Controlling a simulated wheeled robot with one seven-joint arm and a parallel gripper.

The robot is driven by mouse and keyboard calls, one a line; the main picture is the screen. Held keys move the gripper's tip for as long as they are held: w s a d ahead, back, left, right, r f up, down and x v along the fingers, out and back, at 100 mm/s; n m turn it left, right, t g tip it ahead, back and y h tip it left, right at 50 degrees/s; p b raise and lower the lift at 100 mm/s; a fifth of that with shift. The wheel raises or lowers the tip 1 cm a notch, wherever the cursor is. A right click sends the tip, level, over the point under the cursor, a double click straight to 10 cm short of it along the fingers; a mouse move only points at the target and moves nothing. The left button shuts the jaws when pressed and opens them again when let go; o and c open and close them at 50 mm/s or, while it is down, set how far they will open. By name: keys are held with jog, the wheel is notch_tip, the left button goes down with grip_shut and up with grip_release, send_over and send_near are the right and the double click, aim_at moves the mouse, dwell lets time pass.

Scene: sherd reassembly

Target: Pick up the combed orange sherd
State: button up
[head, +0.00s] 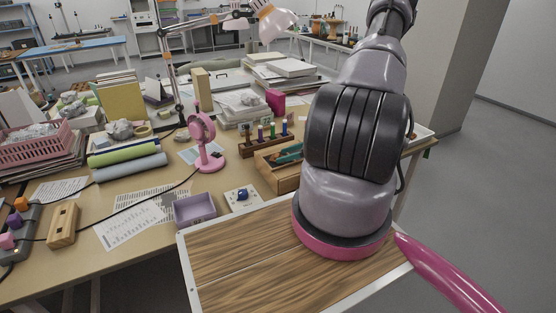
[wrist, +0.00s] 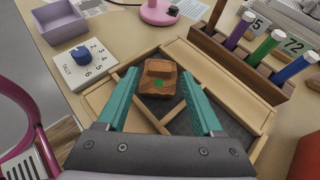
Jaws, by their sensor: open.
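An orange-brown sherd (wrist: 160,70) with a green dot on its near face lies in a wooden divided tray (wrist: 181,50). Combed lines on it are too small to make out. My gripper (wrist: 160,76) is open, with one teal finger on each side of the sherd and gaps between them and it. The sherd is not held. In the head view the tray (head: 284,184) shows beside my arm, with a bit of teal over it. I cannot make out the sherd there.
A rack of coloured markers (wrist: 240,55) stands right of the tray. A tally card with a blue knob (wrist: 82,56) and a lilac box (wrist: 58,22) are to the left. A pink fan (head: 204,143) stands behind.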

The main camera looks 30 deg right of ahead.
jog(key=shift+x, duration=1.05)
jog(key=c, duration=1)
jog(key=shift+c, duration=0.2)
jog(key=shift+r, duration=0.1)
